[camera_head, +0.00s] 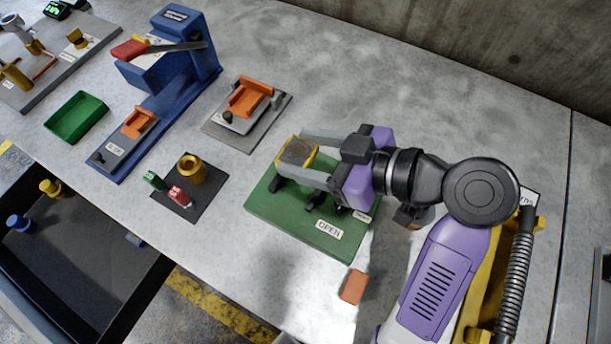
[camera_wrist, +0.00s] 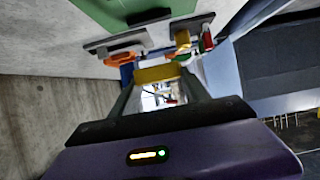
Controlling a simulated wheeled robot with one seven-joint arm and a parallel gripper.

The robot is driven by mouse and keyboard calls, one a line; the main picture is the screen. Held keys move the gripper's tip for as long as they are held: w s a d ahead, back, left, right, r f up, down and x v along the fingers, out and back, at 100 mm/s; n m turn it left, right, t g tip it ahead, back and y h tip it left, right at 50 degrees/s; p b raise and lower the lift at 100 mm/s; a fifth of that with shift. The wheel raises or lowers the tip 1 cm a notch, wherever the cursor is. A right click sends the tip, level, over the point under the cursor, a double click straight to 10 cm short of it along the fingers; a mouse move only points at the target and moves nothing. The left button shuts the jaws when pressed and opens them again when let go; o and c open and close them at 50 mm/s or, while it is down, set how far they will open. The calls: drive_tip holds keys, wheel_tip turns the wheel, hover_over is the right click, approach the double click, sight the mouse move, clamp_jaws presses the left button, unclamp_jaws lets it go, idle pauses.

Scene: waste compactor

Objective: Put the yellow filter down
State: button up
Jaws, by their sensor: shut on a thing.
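The yellow filter (camera_head: 298,153) has a yellow frame around a grey-brown face. My gripper (camera_head: 304,160) is shut on it, with one finger along each side. The filter is over the left part of a green board (camera_head: 272,213) labelled OPEN, and I cannot tell whether it touches anything below. In the wrist view the filter's yellow edge (camera_wrist: 158,74) shows between my two fingers. Black supports on the green board are partly hidden under my gripper and arm.
An orange block (camera_head: 354,287) lies near the table's front edge. A grey plate with an orange cradle (camera_head: 250,97), a dark plate with a brass cup (camera_head: 191,169), a blue press (camera_head: 175,60) and a green tray (camera_head: 77,117) stand left. The table's back right is clear.

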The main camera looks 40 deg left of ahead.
sight(305, 188)
wheel_tip(305, 188, down, 10)
drive_tip(key=shift+r, duration=0.1)
idle(0.4)
drive_tip(key=shift+f, duration=0.2)
drive_tip(key=o, duration=1.4)
drive_tip(key=shift+r, duration=0.1)
drive_tip(key=shift+r, duration=0.15)
drive_tip(key=b+v, duration=0.1)
drive_tip(key=v, duration=1.1)
